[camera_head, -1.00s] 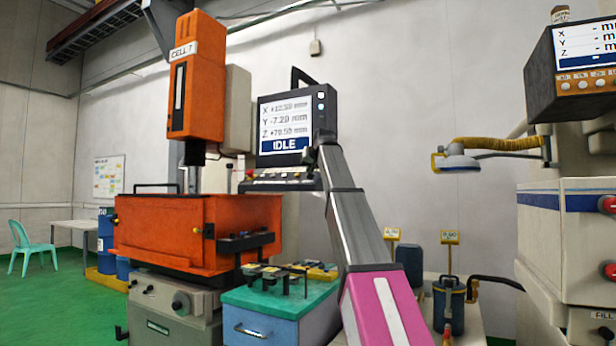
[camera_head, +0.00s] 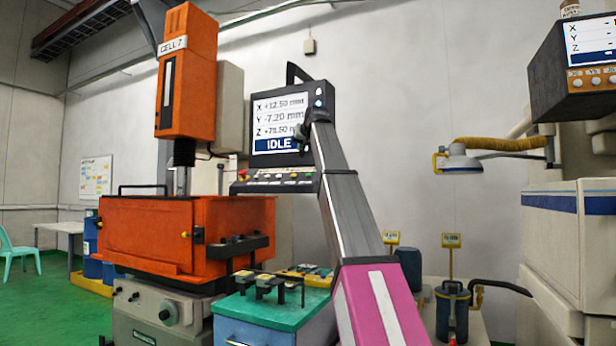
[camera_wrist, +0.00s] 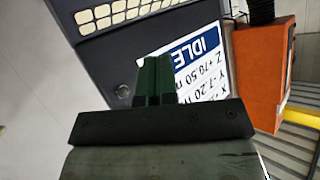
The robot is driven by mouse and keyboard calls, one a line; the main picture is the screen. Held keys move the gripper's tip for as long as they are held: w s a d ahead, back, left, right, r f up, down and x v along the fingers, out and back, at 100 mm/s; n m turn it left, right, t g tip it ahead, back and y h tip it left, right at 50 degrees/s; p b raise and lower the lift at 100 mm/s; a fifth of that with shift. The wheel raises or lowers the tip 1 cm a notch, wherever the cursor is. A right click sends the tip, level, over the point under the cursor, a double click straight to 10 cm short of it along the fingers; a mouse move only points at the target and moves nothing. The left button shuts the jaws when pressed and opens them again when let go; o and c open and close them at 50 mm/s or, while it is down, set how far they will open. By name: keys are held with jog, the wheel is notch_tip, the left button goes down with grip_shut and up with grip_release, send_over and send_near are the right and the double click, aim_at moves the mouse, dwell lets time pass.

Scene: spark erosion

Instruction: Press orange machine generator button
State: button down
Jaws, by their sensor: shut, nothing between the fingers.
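The orange machine (camera_head: 185,235), marked CELL 7, stands at the left in the head view. Its control pendant has a screen (camera_head: 280,108) reading IDLE, also seen upside down and slanted in the wrist view (camera_wrist: 200,50). Small round buttons (camera_head: 319,91) sit on the dark bezel right of the screen; a row of coloured buttons (camera_head: 277,175) lies on the ledge below. I cannot read which is the generator button. My gripper (camera_head: 312,117) is shut and empty in front of the screen's right edge. In the wrist view its fingers (camera_wrist: 155,75) cover part of the screen and bezel; contact cannot be told.
A teal-topped cabinet (camera_head: 268,312) with fixtures stands below the pendant. A second machine (camera_head: 570,240) with its own screen (camera_head: 590,40) is at the right, with a lamp-like head (camera_head: 459,161) on an arm. Dark canisters (camera_head: 452,312) stand between. Green floor (camera_head: 45,300) is open at left.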

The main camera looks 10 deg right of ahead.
jog(key=shift+w+d+f, duration=0.45)
jog(key=shift+w+f, duration=0.15)
jog(key=shift+f, duration=0.6)
jog(key=shift+w+d+f, duration=0.45)
jog(key=shift+w+f, duration=0.2)
jog(key=shift+f, duration=0.5)
jog(key=shift+w+d+f, duration=0.45)
jog(key=shift+w+f, duration=0.15)
jog(key=shift+f, duration=0.6)
jog(key=shift+f, duration=0.1)
jog(key=shift+w+d+f, duration=0.15)
jog(key=shift+w+f, duration=0.05)
jog(key=shift+f, duration=0.1)
jog(key=shift+w+d+f, duration=0.15)
jog(key=shift+f, duration=0.15)
dwell(0.4)
jog(key=shift+s+a+r, duration=0.3)
jog(key=shift+s+r, duration=0.05)
jog(key=shift+r, duration=0.35)
jog(key=r, duration=0.1)
jog(key=s+a+r, duration=0.1)
jog(key=s+r, duration=0.1)
jog(key=r, duration=0.1)
jog(key=shift+s+a, duration=0.1)
jog(key=shift+a, duration=0.15)
